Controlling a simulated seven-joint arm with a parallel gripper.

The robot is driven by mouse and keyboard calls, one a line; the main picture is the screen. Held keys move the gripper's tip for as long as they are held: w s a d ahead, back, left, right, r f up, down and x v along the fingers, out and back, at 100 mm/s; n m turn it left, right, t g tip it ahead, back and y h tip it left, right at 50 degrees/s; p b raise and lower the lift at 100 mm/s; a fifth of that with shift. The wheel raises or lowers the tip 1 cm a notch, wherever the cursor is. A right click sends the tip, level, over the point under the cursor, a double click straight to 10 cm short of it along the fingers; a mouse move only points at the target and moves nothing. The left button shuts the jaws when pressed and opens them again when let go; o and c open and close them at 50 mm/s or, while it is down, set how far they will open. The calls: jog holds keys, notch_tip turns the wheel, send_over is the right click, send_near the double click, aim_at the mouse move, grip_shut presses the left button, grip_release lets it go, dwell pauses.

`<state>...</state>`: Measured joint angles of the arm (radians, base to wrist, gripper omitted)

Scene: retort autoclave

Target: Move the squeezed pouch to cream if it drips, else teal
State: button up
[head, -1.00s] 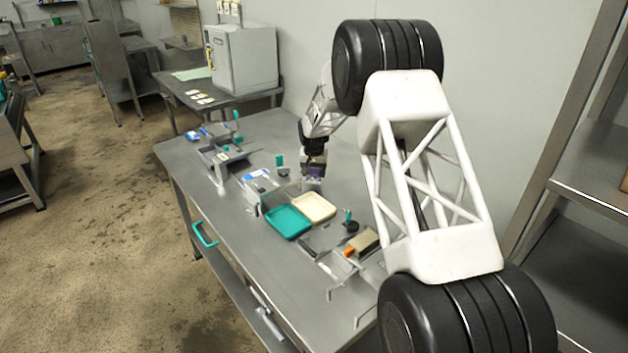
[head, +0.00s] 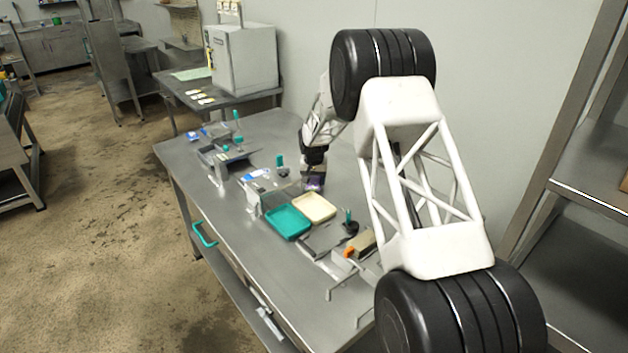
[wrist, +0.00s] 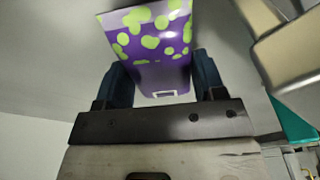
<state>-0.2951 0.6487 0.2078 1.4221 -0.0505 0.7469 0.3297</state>
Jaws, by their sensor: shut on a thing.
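The pouch is purple with lime-green spots (wrist: 150,38). In the wrist view it sits between the two blue fingers of my gripper (wrist: 160,76), which is shut on it. In the head view the pouch (head: 315,187) is a small purple patch under my dark gripper (head: 313,178), behind the cream tray. The cream tray (head: 315,208) lies beside the teal tray (head: 288,222), which is nearer the table's front edge. Both look empty. The cream tray's edge (wrist: 285,45) and part of the teal tray (wrist: 290,120) show at the wrist view's right. I see no drip, but the pouch's underside is unclear.
Left of the trays are a grey fixture (head: 222,155) with teal knobs and a clear-sided station. Right of them are a dark plate (head: 325,240), a teal-handled item and a tan block with an orange part. The bare steel table (head: 270,125) is free at the back.

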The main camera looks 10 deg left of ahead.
aim_at(314, 182)
jog(key=shift+f, duration=0.1)
jog(key=o, duration=1)
jog(key=shift+o, duration=0.2)
notch_tip(314, 182, up, 12)
jog(key=s, duration=0.1)
jog(key=shift+s, duration=0.25)
dwell(0.3)
